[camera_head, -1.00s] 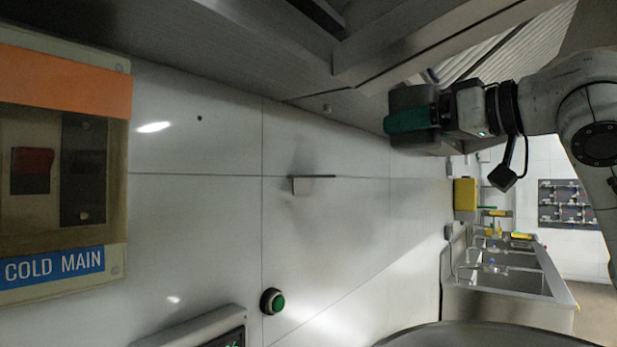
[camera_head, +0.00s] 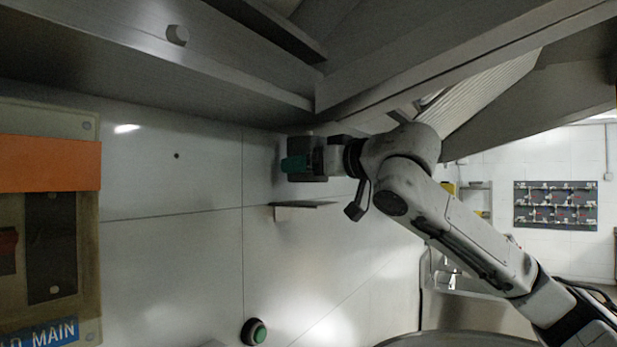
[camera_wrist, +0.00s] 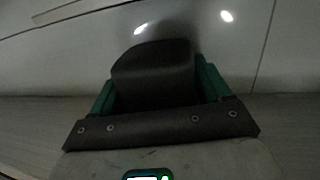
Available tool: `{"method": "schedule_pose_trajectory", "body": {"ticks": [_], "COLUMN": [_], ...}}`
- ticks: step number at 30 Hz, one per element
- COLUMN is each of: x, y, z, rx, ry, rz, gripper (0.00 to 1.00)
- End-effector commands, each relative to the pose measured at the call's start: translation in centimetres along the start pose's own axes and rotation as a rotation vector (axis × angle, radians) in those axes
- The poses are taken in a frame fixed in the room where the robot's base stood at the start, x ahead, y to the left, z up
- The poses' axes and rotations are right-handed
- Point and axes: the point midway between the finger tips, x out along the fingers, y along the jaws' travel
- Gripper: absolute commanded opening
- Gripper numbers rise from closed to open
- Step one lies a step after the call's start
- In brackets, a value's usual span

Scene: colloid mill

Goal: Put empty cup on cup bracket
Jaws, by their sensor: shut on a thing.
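My gripper (camera_head: 296,163) has green fingers and is shut on a dark grey cup (camera_head: 304,178). In the wrist view, the cup (camera_wrist: 152,72) sits between the two green fingers (camera_wrist: 208,80); its inside cannot be seen. The cup bracket (camera_head: 292,212) is a small grey ledge on the white wall. In the head view, the gripper and cup are above the bracket, with a gap between them in the picture. The depth between cup and bracket is hard to tell. The bracket does not show clearly in the wrist view.
Grey metal hoods and beams (camera_head: 420,70) hang low above my arm. A switch box with an orange band (camera_head: 50,163) is on the wall at left. A green button (camera_head: 257,332) is below the bracket. The wall around the bracket is clear.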

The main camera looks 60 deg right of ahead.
Motion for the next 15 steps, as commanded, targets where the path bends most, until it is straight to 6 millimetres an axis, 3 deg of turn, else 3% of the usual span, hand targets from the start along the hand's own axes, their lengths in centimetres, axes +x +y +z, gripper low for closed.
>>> {"method": "schedule_pose_trajectory", "body": {"ticks": [9,15], "x": [0.2,0.2], "y": [0.1,0.0], "z": [3.2,3.5], "rx": [-0.001,0.000], "ry": [-0.001,0.000], "rz": [0.001,0.000], "gripper": [0.45,0.45]}}
